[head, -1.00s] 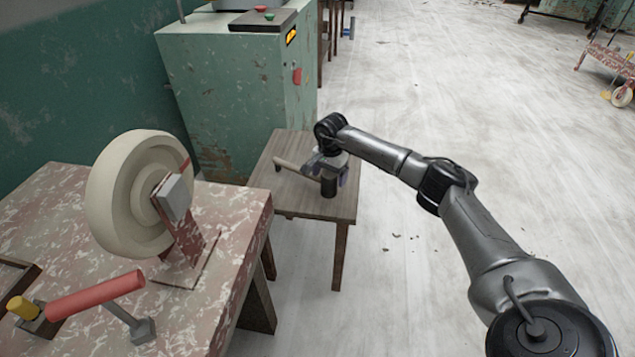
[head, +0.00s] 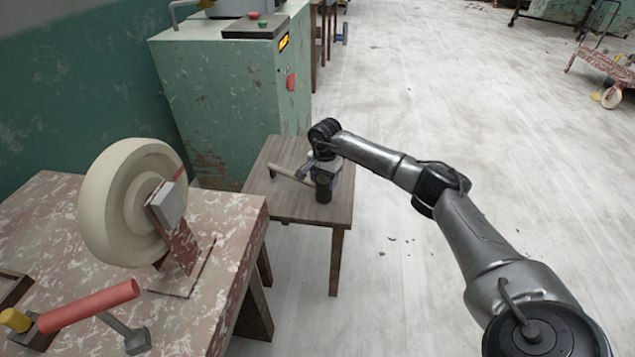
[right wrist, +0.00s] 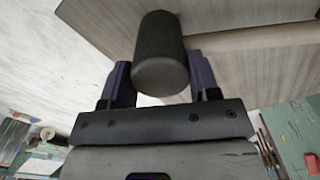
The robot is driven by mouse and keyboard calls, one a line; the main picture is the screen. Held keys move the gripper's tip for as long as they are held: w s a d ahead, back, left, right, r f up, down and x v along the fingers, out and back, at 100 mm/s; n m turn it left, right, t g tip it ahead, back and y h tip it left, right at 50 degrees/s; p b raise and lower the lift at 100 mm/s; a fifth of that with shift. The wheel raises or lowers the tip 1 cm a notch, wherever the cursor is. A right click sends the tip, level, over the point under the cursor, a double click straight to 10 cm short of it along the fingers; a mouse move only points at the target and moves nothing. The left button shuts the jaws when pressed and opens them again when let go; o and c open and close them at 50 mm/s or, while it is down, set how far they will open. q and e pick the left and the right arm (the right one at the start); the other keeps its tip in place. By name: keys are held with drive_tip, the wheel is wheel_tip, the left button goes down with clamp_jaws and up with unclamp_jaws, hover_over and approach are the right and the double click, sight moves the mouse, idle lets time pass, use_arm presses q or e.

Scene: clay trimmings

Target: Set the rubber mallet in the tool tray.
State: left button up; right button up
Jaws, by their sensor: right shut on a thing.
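The rubber mallet has a dark cylindrical head (head: 324,190) and a pale wooden handle (head: 290,174). It is at the small wooden table, with the handle pointing left in the head view. My right gripper (head: 325,172) is shut on the mallet's head. In the right wrist view its two purple-sided fingers (right wrist: 160,82) stand on either side of the dark head (right wrist: 160,45), and the handle (right wrist: 245,38) runs off to the right. A brown-rimmed tray (head: 14,290), possibly the tool tray, is cut off at the left edge. My left gripper is not in view.
A green machine cabinet (head: 225,110) stands behind the small table (head: 310,210).

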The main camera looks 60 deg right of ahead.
wheel_tip(320, 180, up, 4)
drive_tip(key=p, duration=0.3)
drive_tip(key=shift+r, duration=0.15)
drive_tip(key=s+d+r+p, duration=0.2)
drive_tip(key=s+r+p, duration=0.3)
drive_tip(key=s, duration=0.6)
drive_tip(key=shift+s+r, duration=0.25)
drive_tip(key=shift+r, duration=0.6)
